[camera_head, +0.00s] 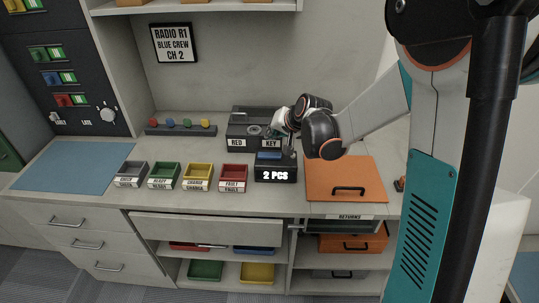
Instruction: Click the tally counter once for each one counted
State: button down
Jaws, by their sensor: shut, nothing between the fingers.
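The tally counter (275,174) is a small dark box near the counter's front edge, with a lit display reading "2 PCS" and a blue top part (269,155). My gripper (287,143) is shut and empty, just above and behind the tally counter's right side. My arm comes in from the right. I cannot tell whether the fingertips touch the counter, as they are small and partly hidden by my wrist.
Four small trays, grey (131,174), green (164,176), yellow (198,177) and red (233,178), stand left of the tally counter. An orange panel with a handle (330,175) lies right. A blue mat (70,168) lies clear at left.

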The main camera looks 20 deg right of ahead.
aim_at(272, 154)
dwell(0.8)
notch_tip(272, 154, up, 4)
jog(key=shift+f+p, duration=0.15)
jog(key=shift+p, duration=0.65)
jog(key=shift+f, duration=0.1)
notch_tip(272, 154, down, 9)
jog(key=b, duration=0.6)
jog(key=shift+r, duration=0.2)
jog(key=shift+f, duration=0.1)
dwell(0.6)
jog(key=shift+f+b, duration=0.3)
jog(key=shift+b, duration=0.25)
